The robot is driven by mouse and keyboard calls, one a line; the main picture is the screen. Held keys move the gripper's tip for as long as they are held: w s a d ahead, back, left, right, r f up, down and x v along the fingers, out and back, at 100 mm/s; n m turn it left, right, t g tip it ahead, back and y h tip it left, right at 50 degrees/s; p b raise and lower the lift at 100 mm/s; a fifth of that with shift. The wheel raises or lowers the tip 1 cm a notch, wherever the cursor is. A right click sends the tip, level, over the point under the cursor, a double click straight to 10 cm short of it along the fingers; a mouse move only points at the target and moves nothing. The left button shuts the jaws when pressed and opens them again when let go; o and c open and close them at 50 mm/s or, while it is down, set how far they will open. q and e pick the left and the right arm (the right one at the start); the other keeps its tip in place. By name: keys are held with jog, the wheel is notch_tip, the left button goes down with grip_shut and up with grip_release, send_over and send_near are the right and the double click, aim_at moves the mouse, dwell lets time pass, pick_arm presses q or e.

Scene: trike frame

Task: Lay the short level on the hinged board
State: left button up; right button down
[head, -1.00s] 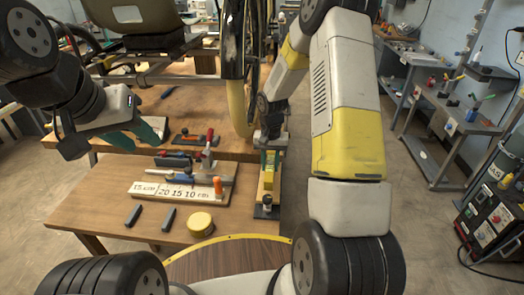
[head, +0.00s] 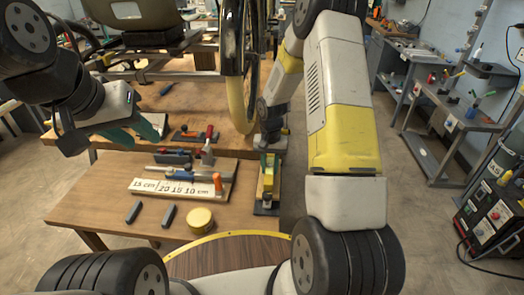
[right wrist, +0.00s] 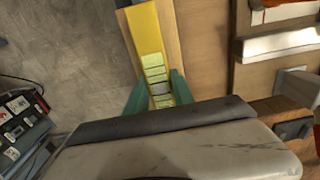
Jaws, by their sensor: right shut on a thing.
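The short level is a yellow bar (right wrist: 146,32) with pale green vials, seen in the right wrist view. It also shows in the head view (head: 269,170), under my right gripper (head: 270,143). The teal fingers of the right gripper (right wrist: 160,90) are shut on its sides. The level lies lengthwise over a narrow wooden board (right wrist: 169,32), apparently the hinged board, at the table's right edge. Whether the level touches the board I cannot tell. My left gripper (head: 132,132) hangs over the table's left, its teal fingers apart and apparently empty.
A white number board (head: 172,188) with tools behind it lies mid-table. Two dark grey bars (head: 150,213) and a round yellow tin (head: 200,218) lie in front. A wheel and yellow tube (head: 237,105) hang close left of my right gripper. The table's front left is clear.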

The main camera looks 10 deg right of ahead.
jog(key=shift+f, duration=0.5)
dwell(0.3)
jog(key=c, duration=1)
grip_release()
jog(key=shift+r, duration=3.85)
